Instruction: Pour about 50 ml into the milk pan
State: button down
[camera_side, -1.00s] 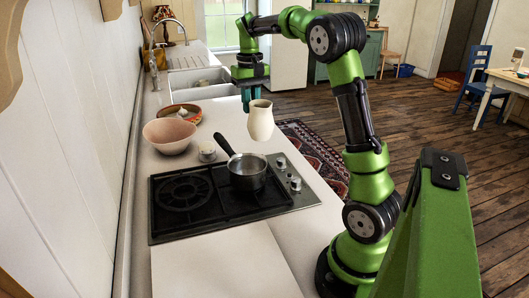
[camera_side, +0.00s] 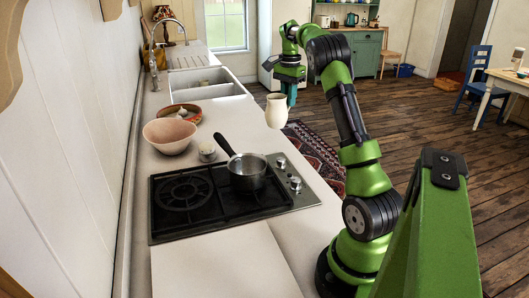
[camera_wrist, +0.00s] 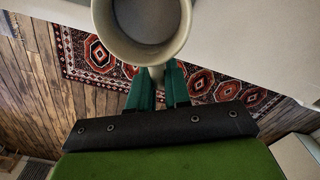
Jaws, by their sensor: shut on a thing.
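My gripper (camera_side: 291,93) is shut on a cream jug (camera_side: 276,111) and holds it in the air, near the counter's right edge. The jug looks upright in the side view. In the wrist view the jug (camera_wrist: 184,40) is seen from above at the top, with my green fingers (camera_wrist: 158,88) closed at its handle; a grey surface shows inside it. The dark milk pan (camera_side: 247,173) stands on the hob, with its handle pointing up and left. The jug is beyond the pan and to its right, apart from it. The pan is not in the wrist view.
The black hob (camera_side: 165,222) has knobs along its right side. A pink bowl (camera_side: 170,137), a small white-topped jar (camera_side: 207,151) and a plate with garlic (camera_side: 199,112) stand behind it. A sink (camera_side: 205,88) lies farther back. A patterned rug (camera_side: 318,155) covers floor right of the counter.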

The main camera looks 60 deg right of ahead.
notch_tip(320, 180, down, 11)
dwell(0.5)
jog(key=shift+a, duration=0.15)
